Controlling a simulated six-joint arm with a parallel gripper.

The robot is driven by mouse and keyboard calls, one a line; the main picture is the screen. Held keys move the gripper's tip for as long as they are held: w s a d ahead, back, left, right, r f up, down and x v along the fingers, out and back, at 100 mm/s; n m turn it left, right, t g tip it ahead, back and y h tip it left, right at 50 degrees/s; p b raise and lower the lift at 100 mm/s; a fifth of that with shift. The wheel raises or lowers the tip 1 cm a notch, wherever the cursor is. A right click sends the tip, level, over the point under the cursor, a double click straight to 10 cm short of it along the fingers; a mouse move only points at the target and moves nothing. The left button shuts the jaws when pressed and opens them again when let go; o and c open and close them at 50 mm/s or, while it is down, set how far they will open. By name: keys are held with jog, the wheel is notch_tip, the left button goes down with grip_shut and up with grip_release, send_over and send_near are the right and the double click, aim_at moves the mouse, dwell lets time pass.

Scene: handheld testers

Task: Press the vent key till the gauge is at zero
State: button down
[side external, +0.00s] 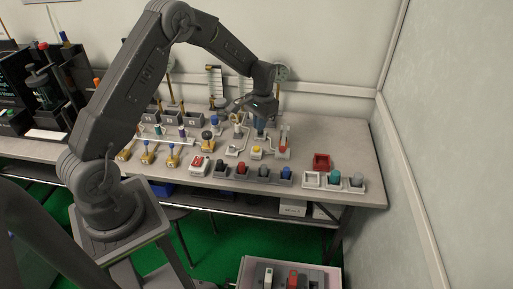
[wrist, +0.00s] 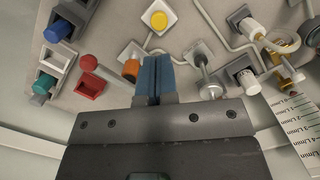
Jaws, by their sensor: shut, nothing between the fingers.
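My gripper (side external: 262,112) hangs over the back right part of the bench. Its two blue fingers (wrist: 154,78) are together and empty in the wrist view. A yellow button (wrist: 159,19) on a white square plate is ahead of the fingertips, apart from them. It also shows in the side view (side external: 256,151), in front of and below my gripper. No label on it is readable, so I cannot confirm it is the vent key. No reading shows.
A red tray (side external: 321,162) and a holder with teal and grey caps (side external: 334,178) lie right. A row of coloured knobs (side external: 241,170) lines the front. A printed L/min scale (wrist: 297,120) stands by the wall.

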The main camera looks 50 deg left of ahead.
aim_at(257, 147)
jog(key=shift+s+f, duration=0.2)
jog(key=shift+f, duration=1.5)
jog(key=shift+s+f, duration=0.15)
jog(key=shift+f, duration=1.5)
